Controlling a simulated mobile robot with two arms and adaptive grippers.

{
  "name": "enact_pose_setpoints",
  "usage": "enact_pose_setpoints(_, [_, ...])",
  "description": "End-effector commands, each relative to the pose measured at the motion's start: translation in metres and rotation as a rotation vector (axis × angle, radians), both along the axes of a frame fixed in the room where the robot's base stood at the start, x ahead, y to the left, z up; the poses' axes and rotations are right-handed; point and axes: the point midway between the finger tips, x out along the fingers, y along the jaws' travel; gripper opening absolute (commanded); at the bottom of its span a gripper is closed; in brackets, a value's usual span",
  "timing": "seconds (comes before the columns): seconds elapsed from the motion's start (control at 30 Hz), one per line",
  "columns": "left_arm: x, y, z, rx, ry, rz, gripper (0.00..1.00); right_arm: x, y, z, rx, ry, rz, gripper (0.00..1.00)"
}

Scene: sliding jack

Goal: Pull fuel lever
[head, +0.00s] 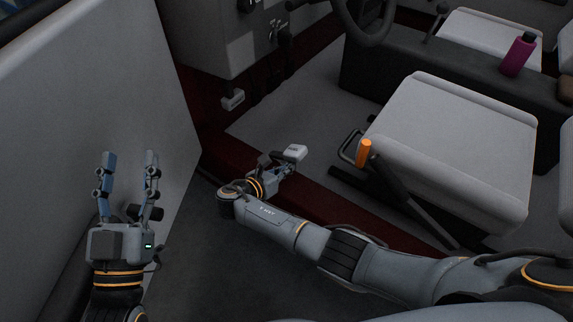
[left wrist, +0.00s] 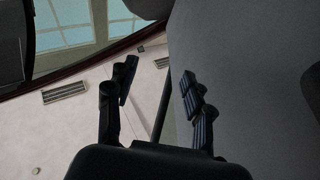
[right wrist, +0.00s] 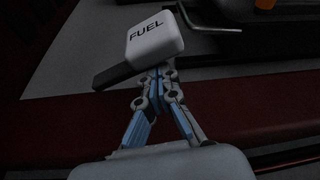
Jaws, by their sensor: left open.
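The fuel lever (head: 295,152) has a white block handle beside the front edge of the seat floor. In the right wrist view its handle (right wrist: 155,38) reads FUEL, with a dark bar below it. My right gripper (head: 276,167) is at the lever. In the right wrist view its fingers (right wrist: 160,75) have closed together at the bar, just under the handle. The fingertips are partly hidden against it, so the exact contact is hard to see. My left gripper (head: 130,158) is open and empty beside the grey door panel, well left of the lever.
The grey door panel (head: 90,90) stands close to my left gripper. A grey seat (head: 450,140) with an orange-tipped handle (head: 364,152) is right of the lever. A dark red sill (head: 325,190) runs below my right gripper. A purple bottle (head: 517,55) stands farther back.

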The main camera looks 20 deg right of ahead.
Motion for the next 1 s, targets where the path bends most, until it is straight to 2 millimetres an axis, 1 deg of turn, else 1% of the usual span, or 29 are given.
enact_pose_setpoints(0.03, [0.002,0.000,-0.003,0.008,0.028,0.002,0.52,0.002,0.001,0.006,-0.002,-0.010,0.003,0.00])
enact_pose_setpoints(0.2, [0.004,0.001,-0.011,0.019,0.068,0.005,0.52,0.003,0.001,0.007,-0.002,-0.014,0.005,0.00])
enact_pose_setpoints(0.57, [0.004,0.001,-0.011,0.019,0.066,0.004,0.52,0.004,0.004,0.010,-0.001,-0.019,0.007,0.00])
enact_pose_setpoints(0.67, [0.004,0.001,-0.011,0.019,0.065,0.004,0.52,-0.001,0.013,0.013,0.003,-0.019,0.008,0.00])
enact_pose_setpoints(0.83, [0.004,0.001,-0.011,0.019,0.065,0.004,0.52,-0.018,0.036,0.020,0.004,-0.013,0.007,0.00])
enact_pose_setpoints(1.0, [0.004,0.001,-0.011,0.019,0.065,0.004,0.52,-0.032,0.053,0.024,0.003,-0.005,0.002,0.00])
